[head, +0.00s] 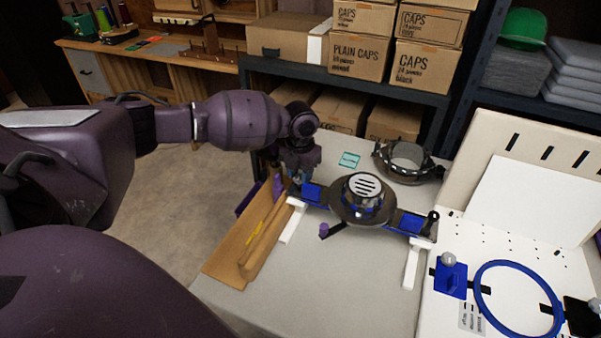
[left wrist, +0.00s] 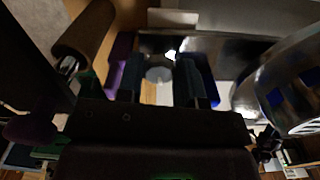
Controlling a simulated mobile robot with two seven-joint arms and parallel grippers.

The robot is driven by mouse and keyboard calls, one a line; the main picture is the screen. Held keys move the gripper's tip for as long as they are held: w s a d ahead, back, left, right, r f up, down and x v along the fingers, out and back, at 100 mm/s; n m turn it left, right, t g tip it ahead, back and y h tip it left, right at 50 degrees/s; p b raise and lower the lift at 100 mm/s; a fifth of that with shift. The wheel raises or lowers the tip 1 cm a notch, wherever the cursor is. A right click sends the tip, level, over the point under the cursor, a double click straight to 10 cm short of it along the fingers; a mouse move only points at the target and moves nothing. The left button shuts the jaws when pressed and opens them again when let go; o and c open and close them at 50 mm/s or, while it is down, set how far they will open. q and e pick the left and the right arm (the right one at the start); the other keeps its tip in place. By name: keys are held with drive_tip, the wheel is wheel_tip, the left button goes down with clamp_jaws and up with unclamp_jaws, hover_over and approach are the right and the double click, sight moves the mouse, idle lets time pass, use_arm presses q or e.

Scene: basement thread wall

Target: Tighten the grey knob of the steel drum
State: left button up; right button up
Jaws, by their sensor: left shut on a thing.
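The steel drum (head: 352,208), round with a slotted pale disc on top, sits on a blue-and-steel bar on the grey table. A second open steel ring (head: 408,165) stands behind it to the right. My left gripper (head: 296,184) points down at the left end of the bar, beside the drum. In the left wrist view, my left gripper (left wrist: 160,85) is shut on a round grey knob (left wrist: 158,74) between its two dark fingers. The head view hides this knob behind the gripper. Curved shiny steel (left wrist: 298,75) shows at the right there. My right gripper is not in view.
A cardboard tray (head: 232,262) with purple and yellow items lies left of the bar. A white pegboard (head: 510,240) with a blue hoop (head: 519,264) stands at the right. Shelves with cap boxes (head: 360,55) are behind. The grey table (head: 335,290) is clear in front.

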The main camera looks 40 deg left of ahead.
sight(300, 176)
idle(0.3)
use_arm(q)
drive_tip(key=o, duration=0.9)
drive_tip(key=shift+o, duration=0.2)
wheel_tip(300, 176, up, 11)
drive_tip(key=p, duration=0.1)
drive_tip(key=shift+p, duration=0.35)
drive_tip(key=shift+s+f, duration=0.1)
drive_tip(key=shift+f, duration=0.05)
